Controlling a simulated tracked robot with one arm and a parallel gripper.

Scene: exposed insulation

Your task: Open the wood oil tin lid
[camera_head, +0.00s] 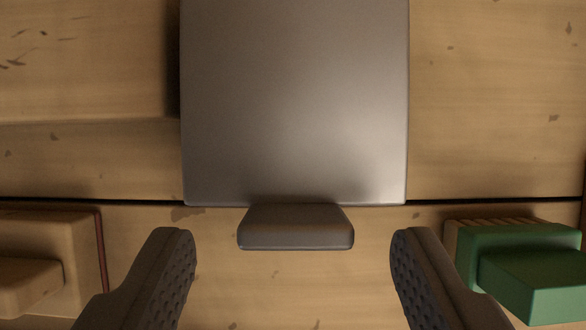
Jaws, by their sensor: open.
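The tin's lid (296,100) is a flat grey metal square at the top middle of the view, seen from above. A dark grey tab (296,228) sticks out from its front edge. The lid lies flat and looks shut; the tin's body below it is hidden. My gripper (292,245) is open, with one dark ridged finger on each side of the tab. Both fingers stand apart from the tab with clear gaps, and nothing is between them but the tab.
The tin stands on a worn wooden plank surface with a dark seam across it. A green block (525,265) on a wooden base is close to my right finger. A tan wooden block (45,265) with a dark red strip is at the lower left.

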